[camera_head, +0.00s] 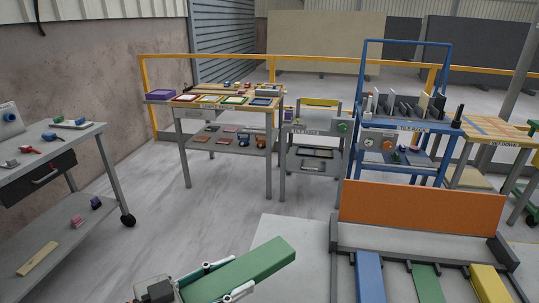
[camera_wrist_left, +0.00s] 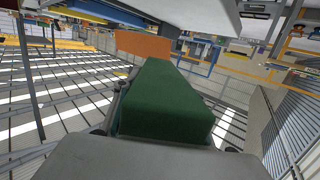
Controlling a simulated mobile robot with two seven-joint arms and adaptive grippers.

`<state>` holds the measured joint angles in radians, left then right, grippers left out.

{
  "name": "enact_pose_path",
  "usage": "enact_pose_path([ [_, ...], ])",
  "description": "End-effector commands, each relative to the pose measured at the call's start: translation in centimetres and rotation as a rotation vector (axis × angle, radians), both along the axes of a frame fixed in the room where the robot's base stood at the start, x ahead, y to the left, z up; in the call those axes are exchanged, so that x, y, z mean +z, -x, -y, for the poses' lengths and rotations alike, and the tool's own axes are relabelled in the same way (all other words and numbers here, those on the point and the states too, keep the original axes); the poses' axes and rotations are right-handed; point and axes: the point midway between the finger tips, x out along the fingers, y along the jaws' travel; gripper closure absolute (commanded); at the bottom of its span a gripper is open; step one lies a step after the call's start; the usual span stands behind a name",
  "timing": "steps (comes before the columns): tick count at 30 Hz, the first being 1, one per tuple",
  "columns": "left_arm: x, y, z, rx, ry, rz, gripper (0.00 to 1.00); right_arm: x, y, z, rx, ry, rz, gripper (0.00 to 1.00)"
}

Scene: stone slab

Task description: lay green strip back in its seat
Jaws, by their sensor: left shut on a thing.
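My left gripper (camera_head: 224,279) is shut on a green strip (camera_head: 255,266), at the bottom centre of the head view. The strip sticks out past the fingers, up and to the right. In the left wrist view the green strip (camera_wrist_left: 165,105) fills the middle, pointing away from the wrist. A grey fixture (camera_head: 405,238) stands to the right of the gripper, apart from the strip. It shows a blue bar (camera_head: 369,277), a green bar or green-marked place (camera_head: 427,284) and a yellow bar (camera_head: 489,284), all cut by the frame's lower edge. My right gripper is out of view.
An upright orange panel (camera_head: 422,208) stands at the fixture's back edge. Between strip and fixture lies a bare pale surface (camera_head: 300,240). A grey cart (camera_head: 60,222) is at the left. Workbenches (camera_head: 228,113) and a blue rack (camera_head: 405,125) stand farther back.

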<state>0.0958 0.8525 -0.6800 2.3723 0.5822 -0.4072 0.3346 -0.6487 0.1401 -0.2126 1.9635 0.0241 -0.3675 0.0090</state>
Motion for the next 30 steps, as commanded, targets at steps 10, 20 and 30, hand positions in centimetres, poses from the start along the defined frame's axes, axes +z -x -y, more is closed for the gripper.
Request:
enact_pose_path([
  [10,3.5,-2.3,-0.3,0.237,0.013,-0.003,0.92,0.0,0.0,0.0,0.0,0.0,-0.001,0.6],
  [20,2.5,-4.5,-6.8,0.571,0.005,-0.01,0.92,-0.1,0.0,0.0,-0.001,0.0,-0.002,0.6],
  [30,-1.8,-3.7,-15.0,0.873,0.0,-0.005,0.92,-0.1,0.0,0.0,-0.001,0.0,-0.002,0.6],
])
